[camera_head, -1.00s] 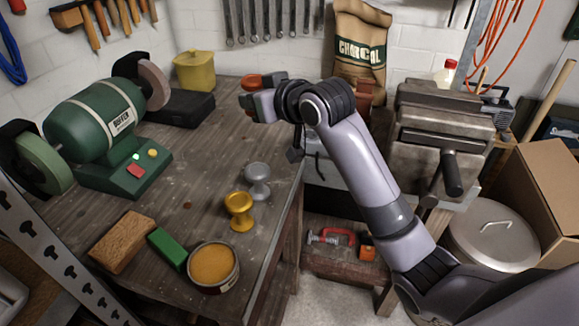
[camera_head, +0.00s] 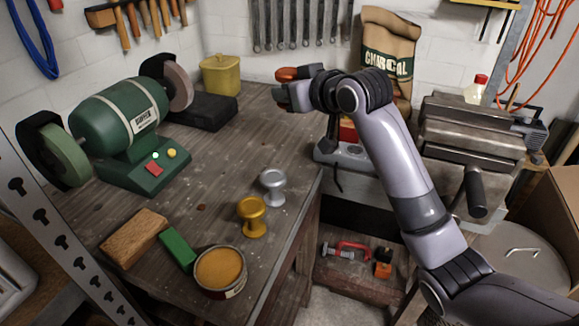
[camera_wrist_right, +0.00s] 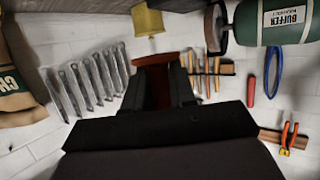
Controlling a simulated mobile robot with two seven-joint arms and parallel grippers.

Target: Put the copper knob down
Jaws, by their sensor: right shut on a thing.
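My right gripper (camera_head: 301,86) is shut on the copper knob (camera_head: 287,73), in front of the back wall near the far right corner of the bench (camera_head: 225,160). The knob is reddish orange and partly hidden by the gripper. In the right wrist view the knob (camera_wrist_right: 158,88) shows reddish brown between the two dark fingers. The head view does not clearly show how high it is above the bench. A silver knob (camera_head: 272,187) and a gold knob (camera_head: 251,217) stand upright near the bench's right edge. My left gripper is not in view.
A green buffer (camera_head: 120,120) stands at the bench's left, with a yellow container (camera_head: 220,75) behind. A wood block (camera_head: 133,238), green bar (camera_head: 178,249) and open tin (camera_head: 220,270) are in front. A vise (camera_head: 470,140) stands right. The middle of the bench is clear.

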